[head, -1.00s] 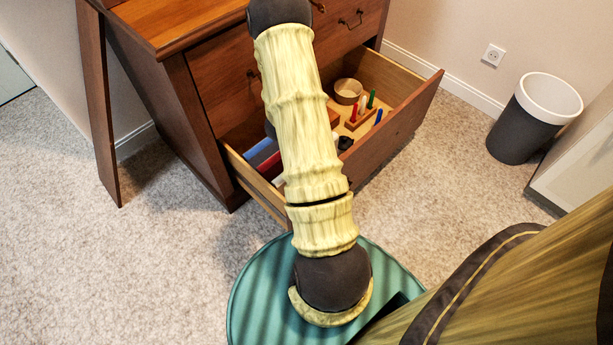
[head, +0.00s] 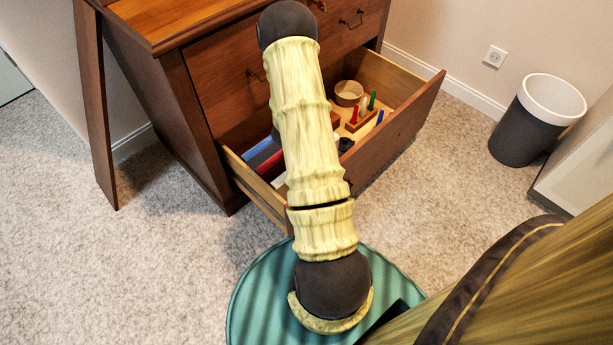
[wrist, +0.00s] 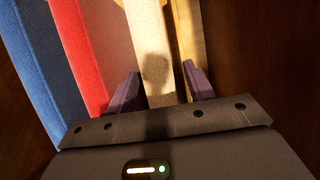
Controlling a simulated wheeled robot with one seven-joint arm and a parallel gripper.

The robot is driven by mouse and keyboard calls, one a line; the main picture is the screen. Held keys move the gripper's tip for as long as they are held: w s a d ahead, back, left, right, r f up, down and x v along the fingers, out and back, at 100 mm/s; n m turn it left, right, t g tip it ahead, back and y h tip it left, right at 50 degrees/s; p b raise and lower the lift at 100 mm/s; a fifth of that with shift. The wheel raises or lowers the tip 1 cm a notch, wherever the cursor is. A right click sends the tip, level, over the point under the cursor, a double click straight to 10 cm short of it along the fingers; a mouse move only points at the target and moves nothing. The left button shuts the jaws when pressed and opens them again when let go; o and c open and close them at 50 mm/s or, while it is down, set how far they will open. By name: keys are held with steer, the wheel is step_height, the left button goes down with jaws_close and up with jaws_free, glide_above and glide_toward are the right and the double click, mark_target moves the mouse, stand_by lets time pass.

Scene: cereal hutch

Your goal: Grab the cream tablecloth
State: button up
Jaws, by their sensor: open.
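The cream tablecloth (wrist: 148,42) shows in the wrist view as a long pale folded strip. My gripper (wrist: 160,72) is open, with one purple finger on each side of the cream strip. I cannot tell whether the fingers touch it, and its near end is hidden by the gripper body. A red folded cloth (wrist: 80,50) and a blue folded cloth (wrist: 38,60) lie side by side to its left. In the head view my arm hides the gripper and most of this part of the drawer.
The open drawer (head: 400,122) of the wooden hutch (head: 175,125) also holds a round bowl (head: 348,92) and a wooden block with coloured pegs (head: 358,120). Dark drawer wood (wrist: 260,60) lies right of the gripper. A waste bin (head: 520,132) stands at the right.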

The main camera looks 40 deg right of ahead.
steer(key=shift+c, duration=0.4)
jaws_close()
steer(key=shift+r, duration=0.1)
step_height(320, 180, up, 28)
steer(key=p, duration=1.8)
